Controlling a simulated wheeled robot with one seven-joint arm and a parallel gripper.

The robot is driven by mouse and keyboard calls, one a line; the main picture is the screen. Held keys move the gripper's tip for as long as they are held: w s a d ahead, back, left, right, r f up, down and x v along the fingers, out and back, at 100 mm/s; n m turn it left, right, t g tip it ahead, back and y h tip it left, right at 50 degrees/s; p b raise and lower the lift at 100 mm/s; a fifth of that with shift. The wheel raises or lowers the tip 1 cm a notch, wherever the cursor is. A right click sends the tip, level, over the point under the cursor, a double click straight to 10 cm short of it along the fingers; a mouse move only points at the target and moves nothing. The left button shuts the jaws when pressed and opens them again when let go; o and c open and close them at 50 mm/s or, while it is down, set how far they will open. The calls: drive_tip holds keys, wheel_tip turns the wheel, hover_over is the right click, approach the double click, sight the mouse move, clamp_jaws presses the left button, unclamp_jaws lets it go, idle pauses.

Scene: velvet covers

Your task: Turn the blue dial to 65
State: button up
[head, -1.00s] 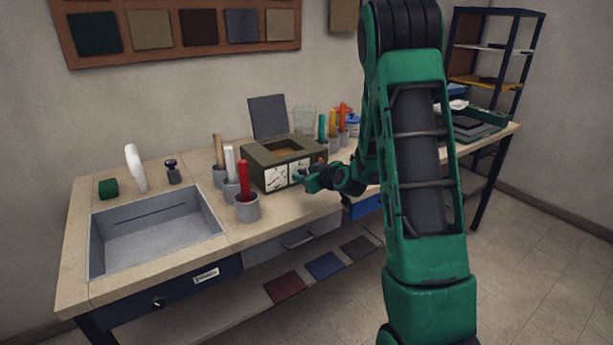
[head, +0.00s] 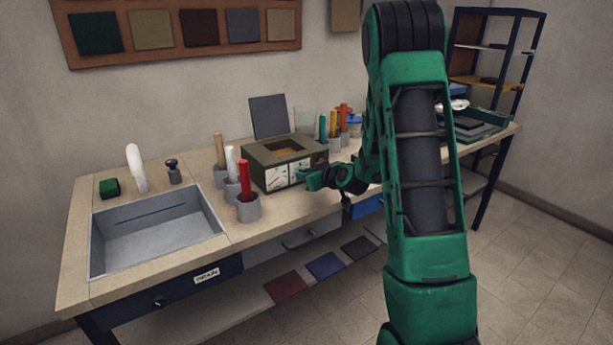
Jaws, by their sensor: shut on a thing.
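An olive-brown box (head: 256,169) stands on the workbench, with an opening in its top. Its front carries two white scale faces, a left one (head: 277,178) with a dark pointer and a right one (head: 299,166). My gripper (head: 303,177) is at the right face, reaching in from the right, with its jaws shut on the blue dial. The fingers cover the dial and the lower part of that face, so the dial's reading cannot be made out.
Grey cups with a red (head: 244,181), a white (head: 231,161) and a tan (head: 219,150) handle stand left of the box. More coloured handles (head: 333,125) stand behind my wrist. A grey sink (head: 208,197) is at the left. Bare benchtop (head: 290,215) lies in front.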

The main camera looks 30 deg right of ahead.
drive_tip(key=m+y, duration=0.2)
drive_tip(key=shift+d+m, duration=0.35)
drive_tip(key=shift+m, duration=0.05)
drive_tip(key=m, duration=0.1)
drive_tip(key=m+y, duration=0.1)
drive_tip(key=shift+d+f+m+y, duration=0.15)
drive_tip(key=shift+m+y, duration=0.15)
drive_tip(key=m+y, duration=0.1)
drive_tip(key=m+t, duration=0.1)
drive_tip(key=m, duration=0.1)
drive_tip(key=m+y, duration=0.1)
drive_tip(key=shift+d+f+m+y, duration=0.15)
drive_tip(key=shift+f+m+y, duration=0.15)
drive_tip(key=shift+m, duration=0.1)
drive_tip(key=o, duration=1.1)
drive_tip(key=shift+c, duration=0.2)
drive_tip(key=shift+r, duration=0.1)
drive_tip(key=shift+s, duration=0.1)
drive_tip(key=v, duration=1)
drive_tip(key=shift+s+d+f, duration=0.15)
drive_tip(key=shift+s+f, duration=0.05)
drive_tip(key=shift+s, duration=0.05)
